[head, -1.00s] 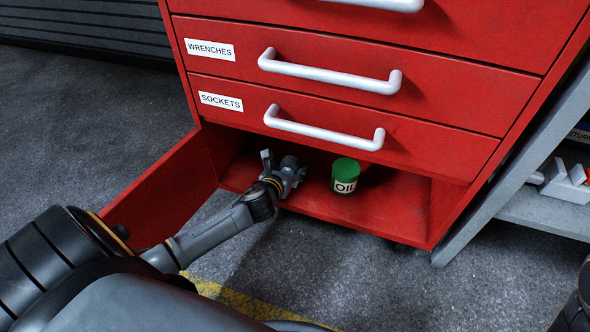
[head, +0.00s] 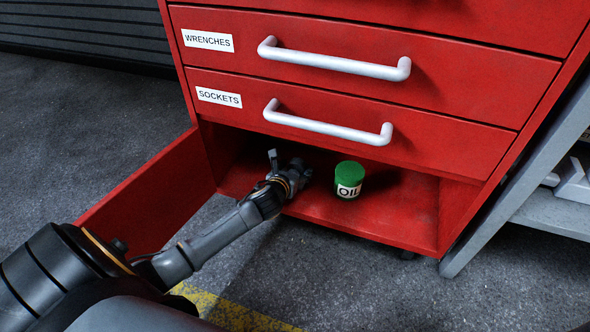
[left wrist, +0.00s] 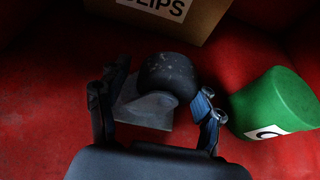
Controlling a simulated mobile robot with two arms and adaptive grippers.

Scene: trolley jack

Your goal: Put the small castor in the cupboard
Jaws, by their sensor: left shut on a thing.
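The small castor (left wrist: 165,85), a dark wheel in a grey metal bracket, is between the fingers of my left gripper (left wrist: 155,105) in the left wrist view. The gripper is shut on it. In the head view my left gripper (head: 290,178) reaches into the open cupboard (head: 400,215) at the bottom of the red cabinet. The castor is hard to make out there. Whether it touches the cupboard floor I cannot tell. My right gripper is not in view.
A green oil tin (head: 349,177) stands on the cupboard floor just right of my left gripper. A cardboard box (left wrist: 165,15) labelled "…LIPS" sits deeper inside. The cupboard door (head: 150,200) stands open on the left. Drawers with white handles (head: 330,126) are above.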

